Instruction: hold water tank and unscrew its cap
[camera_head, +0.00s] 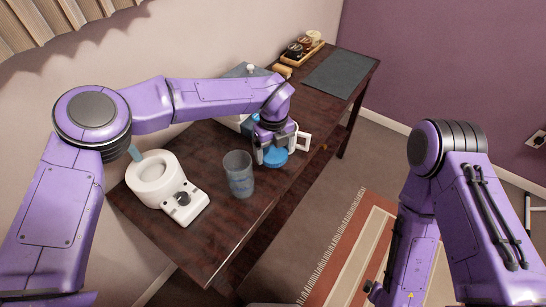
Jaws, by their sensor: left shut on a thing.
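My left gripper (273,150) points down over the table's front edge and is shut on a blue-topped piece, apparently the water tank. Its round blue cap (275,157) shows at the fingers. The gripper hides most of the body, so I cannot tell exactly where the fingers grip. A white square loop (303,141) sticks out to the right of the fingers. My right arm is at the lower right, away from the table, and its gripper is not in view.
On the dark wooden table (225,221) stand a translucent grey cup (238,174) and a white appliance with a round opening (155,175). A grey mat (341,72) and a tray of jars (302,49) lie at the far end. A striped rug (345,260) covers the floor.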

